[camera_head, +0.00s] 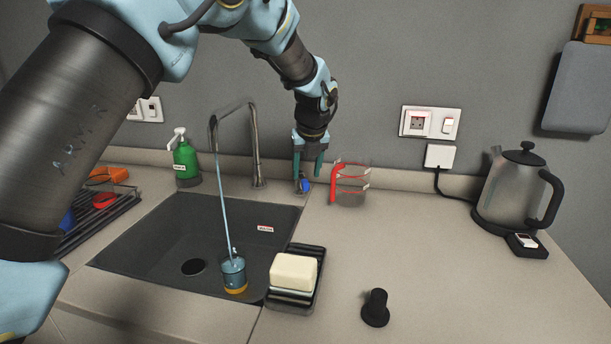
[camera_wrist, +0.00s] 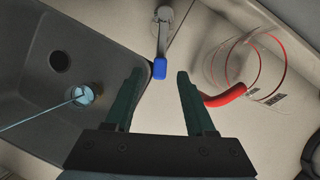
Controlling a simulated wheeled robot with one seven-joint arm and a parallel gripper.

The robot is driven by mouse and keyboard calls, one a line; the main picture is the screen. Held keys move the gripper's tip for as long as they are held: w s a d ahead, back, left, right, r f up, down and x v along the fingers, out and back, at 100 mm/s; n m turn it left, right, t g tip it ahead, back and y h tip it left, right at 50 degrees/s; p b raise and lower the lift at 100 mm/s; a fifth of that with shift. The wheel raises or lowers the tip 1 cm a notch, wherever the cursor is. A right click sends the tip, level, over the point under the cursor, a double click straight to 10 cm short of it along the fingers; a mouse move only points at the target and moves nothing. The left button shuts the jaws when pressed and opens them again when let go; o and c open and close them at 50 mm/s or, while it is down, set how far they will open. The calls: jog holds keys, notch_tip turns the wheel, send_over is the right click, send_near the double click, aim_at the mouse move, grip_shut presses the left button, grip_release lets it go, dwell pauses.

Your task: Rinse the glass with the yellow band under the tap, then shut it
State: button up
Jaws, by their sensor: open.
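The glass with the yellow band (camera_head: 234,273) stands in the sink at its front right. A stream of water from the tap (camera_head: 256,150) runs down into it. In the wrist view the glass (camera_wrist: 82,94) is at the left, with the stream slanting into it. The tap's lever with a blue end (camera_head: 304,186) is at the right of the tap's base. My gripper (camera_head: 308,174) is open and empty just above the lever. In the wrist view the blue end (camera_wrist: 159,69) lies ahead, between the lines of my two open fingers (camera_wrist: 158,76).
A measuring jug with a red handle (camera_head: 350,184) stands close to the right of my gripper. A soap dish (camera_head: 306,303) with soap is at the sink's right edge. A green bottle (camera_head: 185,158), a kettle (camera_head: 508,185) and a black knob (camera_head: 376,308) stand farther off.

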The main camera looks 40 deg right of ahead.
aim_at(305, 181)
jog(key=shift+p+x, duration=0.35)
jog(key=shift+x, duration=1.55)
jog(key=shift+c, duration=0.3)
grip_shut()
